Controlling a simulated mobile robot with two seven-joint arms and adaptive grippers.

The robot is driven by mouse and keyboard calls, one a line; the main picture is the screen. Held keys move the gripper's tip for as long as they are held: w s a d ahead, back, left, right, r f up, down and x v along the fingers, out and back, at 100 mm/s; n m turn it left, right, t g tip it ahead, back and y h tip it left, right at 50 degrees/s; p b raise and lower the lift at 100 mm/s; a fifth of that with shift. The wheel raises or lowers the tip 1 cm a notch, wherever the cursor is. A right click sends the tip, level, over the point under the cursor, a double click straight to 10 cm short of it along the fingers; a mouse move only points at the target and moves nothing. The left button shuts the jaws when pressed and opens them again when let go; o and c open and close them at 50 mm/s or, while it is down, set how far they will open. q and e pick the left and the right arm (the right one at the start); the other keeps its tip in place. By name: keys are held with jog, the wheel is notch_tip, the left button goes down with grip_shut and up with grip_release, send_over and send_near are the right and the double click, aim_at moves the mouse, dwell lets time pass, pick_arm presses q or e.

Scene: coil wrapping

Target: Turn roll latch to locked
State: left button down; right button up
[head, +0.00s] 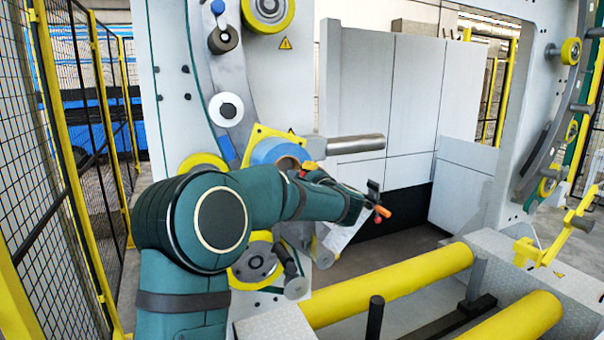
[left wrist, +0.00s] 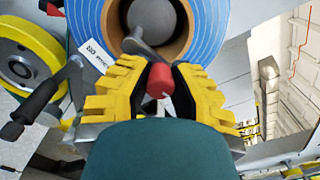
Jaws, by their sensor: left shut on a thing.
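The roll latch is a grey lever (left wrist: 140,46) with a red knob (left wrist: 159,82), set at the core of the blue-wrapped roll (left wrist: 88,20). My left gripper (left wrist: 159,76) has its yellow fingers closed around the red knob, which points down and slightly right from the core in the left wrist view. In the head view the blue roll (head: 270,151) sits on the machine face, and my left forearm and wrist hide much of the area below it. My right gripper is out of view.
A black crank handle (left wrist: 42,98) stands left of the fingers in the left wrist view. A bare metal shaft (head: 355,144) juts right of the roll. Yellow rollers (head: 400,284) lie low in front. A mesh fence (head: 30,150) bounds the left side.

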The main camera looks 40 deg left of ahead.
pick_arm(q)
jog(key=m, duration=0.1)
jog(key=f+m+p, duration=0.1)
jog(key=m, duration=0.2)
jog(key=shift+w+d+f+m+p, duration=0.1)
jog(key=shift+d+f+m+p, duration=0.05)
jog(key=shift+f+m+p, duration=0.2)
jog(key=shift+s+f+m+p, duration=0.1)
jog(key=shift+f+m+p, duration=0.25)
jog(key=shift+m, duration=0.45)
jog(key=shift+s+f+m+p, duration=0.1)
jog(key=shift+m+p, duration=0.3)
jog(key=shift+m, duration=0.35)
jog(key=shift+s+f+m+p, duration=0.1)
jog(key=shift+f+m+p, duration=0.25)
jog(key=shift+m, duration=0.45)
jog(key=shift+a, duration=0.2)
jog(key=c, duration=0.8)
grip_release()
jog(key=shift+r, duration=0.1)
jog(key=v, duration=1.2)
